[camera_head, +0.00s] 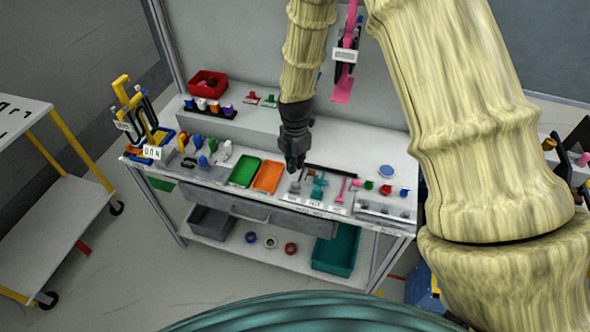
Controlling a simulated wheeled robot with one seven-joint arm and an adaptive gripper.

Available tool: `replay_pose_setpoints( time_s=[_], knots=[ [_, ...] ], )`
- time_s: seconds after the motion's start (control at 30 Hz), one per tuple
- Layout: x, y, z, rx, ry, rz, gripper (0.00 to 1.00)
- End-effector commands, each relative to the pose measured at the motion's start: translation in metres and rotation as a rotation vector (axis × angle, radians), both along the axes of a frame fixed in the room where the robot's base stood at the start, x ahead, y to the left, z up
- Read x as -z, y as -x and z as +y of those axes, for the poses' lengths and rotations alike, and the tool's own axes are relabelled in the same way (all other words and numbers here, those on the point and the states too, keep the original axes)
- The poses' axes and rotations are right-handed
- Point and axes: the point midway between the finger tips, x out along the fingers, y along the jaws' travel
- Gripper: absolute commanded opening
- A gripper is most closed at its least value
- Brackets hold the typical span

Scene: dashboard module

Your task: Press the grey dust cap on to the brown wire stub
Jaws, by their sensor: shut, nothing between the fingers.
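My gripper (294,166) is shut and empty. It points down over the workbench, just right of the orange tray, above the row of small labelled parts. A small grey part (295,187) stands below its tips; I cannot tell whether it is the dust cap. The parts are too small to name surely.
A green tray (244,172) and an orange tray (268,177) lie left of the gripper. A teal part (318,188) and a pink part (340,188) stand to its right. A dark bar (330,171) lies behind them. A raised shelf (240,121) runs along the back.

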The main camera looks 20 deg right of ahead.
Motion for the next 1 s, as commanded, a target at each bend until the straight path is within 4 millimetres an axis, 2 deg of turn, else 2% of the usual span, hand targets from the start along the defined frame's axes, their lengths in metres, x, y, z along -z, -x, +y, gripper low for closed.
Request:
replay_pose_setpoints(
  time_s=[0.3, 0.6, 0.87, 0.97, 1.0],
  knots=[
    [-0.052, -0.001, 0.0, 0.0, 0.0, -0.003, 0.0],
    [-0.078, 0.0, 0.0, 0.0, -0.001, 0.0, 0.0],
    [-0.077, 0.002, 0.0, 0.009, -0.001, 0.001, 0.0],
    [-0.056, 0.011, -0.001, 0.068, -0.005, 0.006, 0.0],
    [-0.043, 0.017, -0.001, 0.109, -0.008, 0.007, 0.0]
  ],
)
